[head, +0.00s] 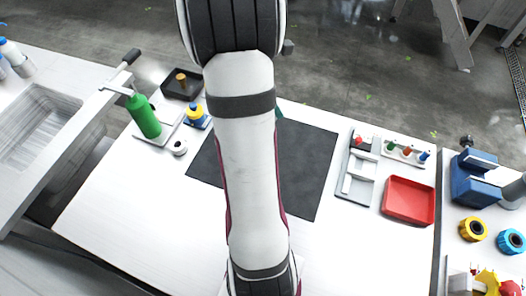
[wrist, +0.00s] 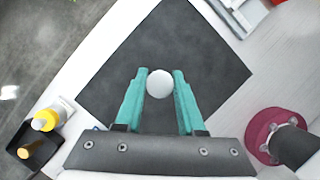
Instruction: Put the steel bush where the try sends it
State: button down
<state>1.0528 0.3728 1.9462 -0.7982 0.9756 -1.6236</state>
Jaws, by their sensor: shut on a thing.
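My gripper (wrist: 159,78) shows in the wrist view with its two teal fingers closed on a pale, round, smooth piece, which I take as the steel bush (wrist: 160,85). No bore shows in it from this angle. It is held at the fingertips, over the dark mat (wrist: 205,60). In the head view my arm hides the held piece and nearly all of the gripper; only a bit of teal shows beside the arm. The dark mat (head: 310,185) lies in the middle of the white table.
Right of the mat are a pale divided tray (head: 367,190), a rack with coloured knobs (head: 407,153) and a red tray (head: 408,201). Left are a green bottle (head: 145,117), a white ring (head: 179,148), a yellow-topped blue block (head: 196,116) and a black tray (head: 172,92).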

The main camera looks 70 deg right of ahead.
jog(key=s+d+f+n, duration=0.1)
jog(key=s, duration=0.3)
jog(key=w+f, duration=0.2)
jog(key=w, duration=0.1)
jog(key=w+d+f, duration=0.1)
jog(key=w+f, duration=0.2)
jog(key=w, duration=0.1)
jog(key=w+f, duration=0.2)
jog(key=w, duration=0.1)
jog(key=shift+w+d+f, duration=0.2)
jog(key=shift+w+d, duration=0.05)
notch_tip(320, 180, down, 4)
jog(key=shift+w+f, duration=0.1)
jog(key=shift+w, duration=0.05)
jog(key=shift+f, duration=0.15)
jog(key=c, duration=0.5)
grip_release()
